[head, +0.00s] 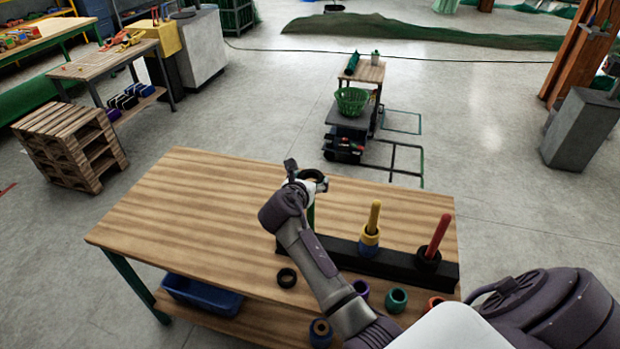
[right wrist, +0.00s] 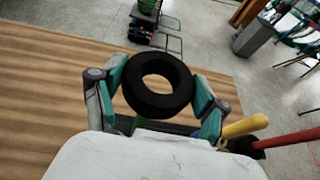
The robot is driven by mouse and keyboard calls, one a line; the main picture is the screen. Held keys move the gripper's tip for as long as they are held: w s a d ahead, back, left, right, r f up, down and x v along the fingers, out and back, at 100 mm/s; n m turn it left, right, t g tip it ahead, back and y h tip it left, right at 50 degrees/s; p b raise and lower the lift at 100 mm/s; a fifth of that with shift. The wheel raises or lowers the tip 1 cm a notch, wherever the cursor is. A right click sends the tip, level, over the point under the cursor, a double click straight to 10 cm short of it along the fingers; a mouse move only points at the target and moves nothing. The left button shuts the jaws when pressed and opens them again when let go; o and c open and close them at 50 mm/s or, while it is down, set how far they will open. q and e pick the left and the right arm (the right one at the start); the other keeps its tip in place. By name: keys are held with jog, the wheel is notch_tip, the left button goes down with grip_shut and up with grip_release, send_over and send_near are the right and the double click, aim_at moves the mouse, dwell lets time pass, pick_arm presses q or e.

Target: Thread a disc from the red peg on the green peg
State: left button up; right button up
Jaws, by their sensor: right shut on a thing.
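My right gripper (head: 308,182) is shut on a black disc (right wrist: 133,94), holding it between its teal fingertips (right wrist: 163,90). The disc's hole looks clear, with wood showing through it. The green peg (head: 311,217) stands just below the gripper in the head view, partly hidden by my arm. In the right wrist view a bit of green (right wrist: 138,124) shows below the disc; whether they touch I cannot tell. The red peg (head: 439,233) leans in the picture at the right end of the black base, with a black disc (head: 429,260) at its foot. My left gripper is not in view.
The yellow peg (head: 374,217) between them carries yellow and blue discs. A loose black disc (head: 287,277) lies near the table's front. Teal (head: 397,299) and other coloured discs lie by the front edge. The wooden tabletop (head: 190,215) is clear to the left.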

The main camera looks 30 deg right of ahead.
jog(key=shift+f+b, duration=0.45)
jog(key=shift+f, duration=1.05)
jog(key=o, duration=1.3)
jog(key=shift+c, duration=0.2)
jog(key=v, duration=1.2)
